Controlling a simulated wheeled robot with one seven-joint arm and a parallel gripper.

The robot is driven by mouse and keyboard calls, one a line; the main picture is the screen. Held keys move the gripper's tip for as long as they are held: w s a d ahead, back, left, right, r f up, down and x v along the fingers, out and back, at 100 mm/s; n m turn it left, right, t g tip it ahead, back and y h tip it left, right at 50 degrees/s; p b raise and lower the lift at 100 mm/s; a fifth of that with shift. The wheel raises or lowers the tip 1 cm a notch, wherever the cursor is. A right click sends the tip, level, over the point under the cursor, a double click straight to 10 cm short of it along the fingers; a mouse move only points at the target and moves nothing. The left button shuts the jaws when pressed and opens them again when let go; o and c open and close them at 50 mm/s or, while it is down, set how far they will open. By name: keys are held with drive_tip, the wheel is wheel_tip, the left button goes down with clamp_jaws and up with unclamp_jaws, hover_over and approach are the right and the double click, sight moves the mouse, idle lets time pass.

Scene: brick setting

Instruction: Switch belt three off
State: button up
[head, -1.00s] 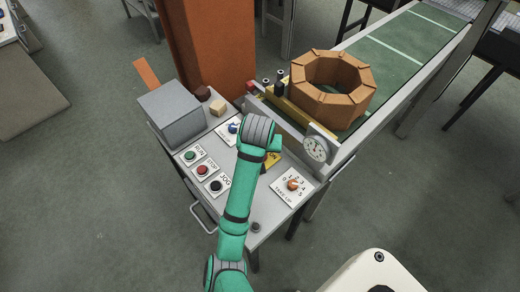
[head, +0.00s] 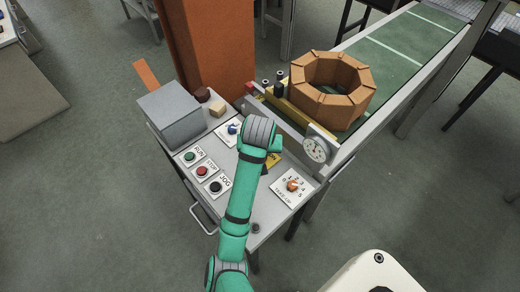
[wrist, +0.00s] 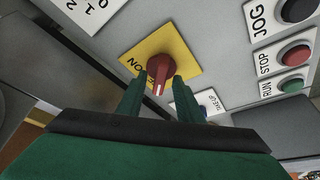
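A red rotary knob (wrist: 162,72) sits on a yellow plate (wrist: 186,60) in the wrist view. The letters "ON" show at the plate's left, and the knob's white mark points down in the picture. My gripper (wrist: 158,80) is open, with its green fingertips on either side of the knob; I cannot tell whether they touch it. In the head view my wrist hides the knob and most of the yellow plate (head: 273,160). The belt (head: 415,45) carries a ring of orange-brown bricks (head: 335,85).
The panel has green RUN (head: 190,156), red STOP (head: 202,171) and black JOG (head: 215,187) buttons. A gauge (head: 316,149) and grey box (head: 171,115) stand nearby.

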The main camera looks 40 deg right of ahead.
drive_tip(key=v, duration=0.3)
drive_tip(key=shift+w, duration=0.15)
drive_tip(key=shift+r, duration=0.65)
drive_tip(key=shift+s+a+r, duration=0.45)
drive_tip(key=shift+r, duration=0.15)
drive_tip(key=v, duration=0.5)
drive_tip(key=shift+s, duration=0.1)
drive_tip(key=shift+d, duration=0.1)
